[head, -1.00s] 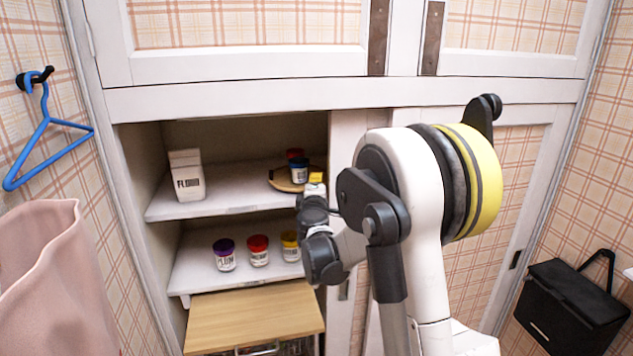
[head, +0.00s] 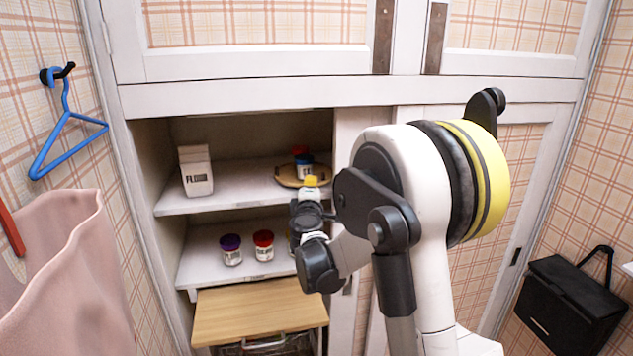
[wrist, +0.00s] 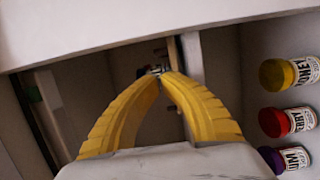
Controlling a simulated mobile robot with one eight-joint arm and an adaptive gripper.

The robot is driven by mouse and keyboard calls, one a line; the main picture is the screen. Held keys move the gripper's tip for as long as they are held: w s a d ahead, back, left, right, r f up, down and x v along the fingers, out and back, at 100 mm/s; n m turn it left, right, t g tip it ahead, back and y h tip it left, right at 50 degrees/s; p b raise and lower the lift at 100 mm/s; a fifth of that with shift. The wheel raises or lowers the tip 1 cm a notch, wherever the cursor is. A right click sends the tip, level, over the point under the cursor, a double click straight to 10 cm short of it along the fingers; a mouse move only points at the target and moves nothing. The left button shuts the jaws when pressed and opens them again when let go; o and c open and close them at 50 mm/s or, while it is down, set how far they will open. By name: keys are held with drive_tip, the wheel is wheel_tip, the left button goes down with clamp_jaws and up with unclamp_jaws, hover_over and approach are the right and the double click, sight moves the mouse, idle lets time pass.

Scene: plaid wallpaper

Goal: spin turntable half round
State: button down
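The turntable (head: 287,181) is a round wooden disc on the right part of the upper shelf. A red-lidded jar (head: 300,151) and a blue-lidded jar (head: 304,160) stand on it, the blue one in front. My gripper (head: 311,181) shows as a small yellow patch before the disc's right front edge; I cannot tell whether it touches. In the wrist view, the two yellow fingers of my gripper (wrist: 160,75) come together at the tips with nothing clearly held. Past the tips, small dark and coloured shapes are too small to name.
A white flour box (head: 196,172) stands left on the upper shelf (head: 232,190). Below are a purple-lidded jar (head: 231,250) and a red-lidded jar (head: 263,246); a yellow-lidded jar (wrist: 289,73) is mostly hidden in the head view. A wooden board (head: 255,310) sits below.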

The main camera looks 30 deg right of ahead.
drive_tip(key=c, duration=2)
unclamp_jaws()
drive_tip(key=v, duration=0.2)
drive_tip(key=d+p+v, duration=0.1)
drive_tip(key=v, duration=0.5)
drive_tip(key=shift+s+d+r, duration=0.15)
drive_tip(key=shift+s, duration=0.2)
drive_tip(key=o, duration=0.5)
drive_tip(key=m, duration=1.7)
approach(277, 170)
drive_tip(key=shift+s+p, duration=0.15)
drive_tip(key=shift+p, duration=0.2)
drive_tip(key=shift+w+m, duration=0.25)
drive_tip(key=shift+m, duration=0.25)
drive_tip(key=shift+w, duration=0.3)
drive_tip(key=b+x, duration=0.2)
drive_tip(key=x, duration=0.8)
drive_tip(key=shift+s+d, duration=0.1)
drive_tip(key=shift+d, duration=0.05)
